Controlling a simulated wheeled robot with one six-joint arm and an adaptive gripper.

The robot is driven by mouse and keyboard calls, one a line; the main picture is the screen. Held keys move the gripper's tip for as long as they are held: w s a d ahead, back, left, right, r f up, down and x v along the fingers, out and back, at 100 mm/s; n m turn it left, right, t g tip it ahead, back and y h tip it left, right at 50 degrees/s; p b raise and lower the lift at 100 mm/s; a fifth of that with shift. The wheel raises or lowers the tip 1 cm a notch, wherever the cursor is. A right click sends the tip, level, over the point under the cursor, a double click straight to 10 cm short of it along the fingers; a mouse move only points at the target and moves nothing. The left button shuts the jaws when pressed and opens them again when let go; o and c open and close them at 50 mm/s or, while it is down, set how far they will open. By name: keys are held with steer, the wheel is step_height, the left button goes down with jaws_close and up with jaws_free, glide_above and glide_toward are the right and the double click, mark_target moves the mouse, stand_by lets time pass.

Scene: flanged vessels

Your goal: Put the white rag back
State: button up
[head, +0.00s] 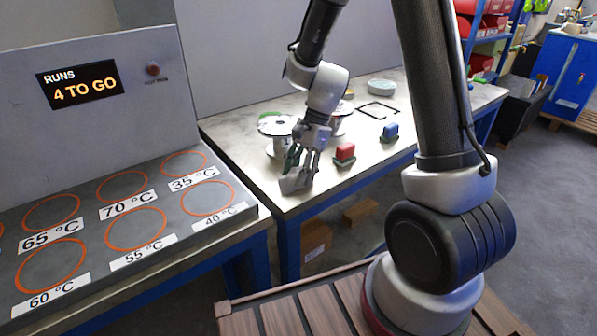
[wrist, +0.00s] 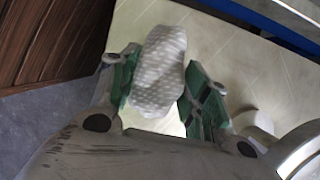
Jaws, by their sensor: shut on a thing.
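My gripper (head: 303,163) is low over the front left part of the bench (head: 235,130), shut on the white rag (head: 294,184). In the wrist view the rag (wrist: 160,72) is a pale, dotted, bunched cloth between the two green-padded fingers of my gripper (wrist: 160,88). In the head view the rag hangs at the fingertips close to the bench's front edge. I cannot tell whether it touches the bench top. A black square outline (head: 378,110) is marked on the bench further back.
White spools (head: 277,128) stand just behind my gripper. A pale round dish (head: 382,86) is at the back. The panel with orange rings (head: 134,229) and a display (head: 82,85) is at left.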

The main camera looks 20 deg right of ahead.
steer(key=o, duration=1)
steer(key=shift+f, duration=0.1)
steer(key=shift+o, duration=0.2)
steer(key=v, duration=1.1)
steer(key=s+d+r+n+t+h, duration=0.2)
steer(key=s+d+r+n, duration=0.3)
steer(key=s, duration=0.5)
steer(key=s+d+r+n+t+h, duration=0.2)
steer(key=s+d+r+n+t, duration=0.1)
steer(key=s+d+r+n, duration=0.2)
steer(key=s+r+n, duration=0.2)
steer(key=s+n, duration=0.2)
steer(key=s, duration=0.1)
steer(key=shift+s+d+t, duration=0.2)
steer(key=shift+s+t, duration=0.05)
steer(key=shift+t, duration=0.15)
steer(key=shift+r, duration=0.1)
